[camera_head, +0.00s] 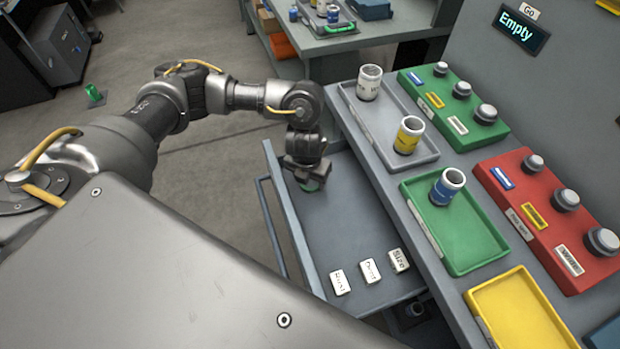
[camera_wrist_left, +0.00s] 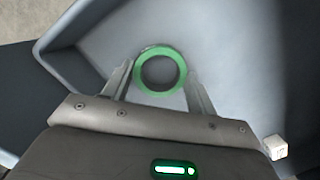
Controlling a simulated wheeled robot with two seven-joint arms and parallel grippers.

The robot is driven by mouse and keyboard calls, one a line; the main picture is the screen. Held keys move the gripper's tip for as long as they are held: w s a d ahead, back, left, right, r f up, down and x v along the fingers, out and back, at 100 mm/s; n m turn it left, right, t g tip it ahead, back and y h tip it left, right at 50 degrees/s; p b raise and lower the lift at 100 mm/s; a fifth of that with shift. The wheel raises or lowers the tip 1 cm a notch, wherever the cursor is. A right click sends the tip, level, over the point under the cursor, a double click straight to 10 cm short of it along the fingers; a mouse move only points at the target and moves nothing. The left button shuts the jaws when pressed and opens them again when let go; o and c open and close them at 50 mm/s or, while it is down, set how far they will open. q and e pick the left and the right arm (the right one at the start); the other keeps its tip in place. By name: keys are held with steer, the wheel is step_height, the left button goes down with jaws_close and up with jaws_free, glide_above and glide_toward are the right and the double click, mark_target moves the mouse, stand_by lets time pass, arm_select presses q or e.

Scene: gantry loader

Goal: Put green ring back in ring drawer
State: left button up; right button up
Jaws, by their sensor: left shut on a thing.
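The green ring (camera_wrist_left: 160,70) is between the two fingers of my left gripper (camera_wrist_left: 160,82) in the left wrist view. The gripper is shut on it. In the head view the left gripper (camera_head: 309,184) points down into the far end of the open drawer (camera_head: 342,215), and a bit of the green ring (camera_head: 311,186) shows below it. The gap between the ring and the drawer floor cannot be told. My right gripper is not in view.
White labelled blocks (camera_head: 370,271) lie at the near end of the drawer. To the right are a grey tray (camera_head: 385,135) with two cups, a green tray (camera_head: 455,228) with a blue cup, a yellow tray (camera_head: 520,315) and a red button box (camera_head: 550,215). The drawer's middle is clear.

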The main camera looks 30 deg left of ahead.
arm_select(q)
steer(key=shift+f, duration=0.1)
steer(key=o, duration=1.2)
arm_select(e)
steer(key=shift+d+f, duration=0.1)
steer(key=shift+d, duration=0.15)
arm_select(q)
steer(key=shift+r, duration=0.3)
steer(key=r, duration=0.3)
steer(key=s+r+p, duration=0.1)
steer(key=r, duration=0.3)
steer(key=r+p, duration=0.1)
steer(key=r, duration=0.3)
steer(key=shift+s+r, duration=0.25)
steer(key=shift+s, duration=0.15)
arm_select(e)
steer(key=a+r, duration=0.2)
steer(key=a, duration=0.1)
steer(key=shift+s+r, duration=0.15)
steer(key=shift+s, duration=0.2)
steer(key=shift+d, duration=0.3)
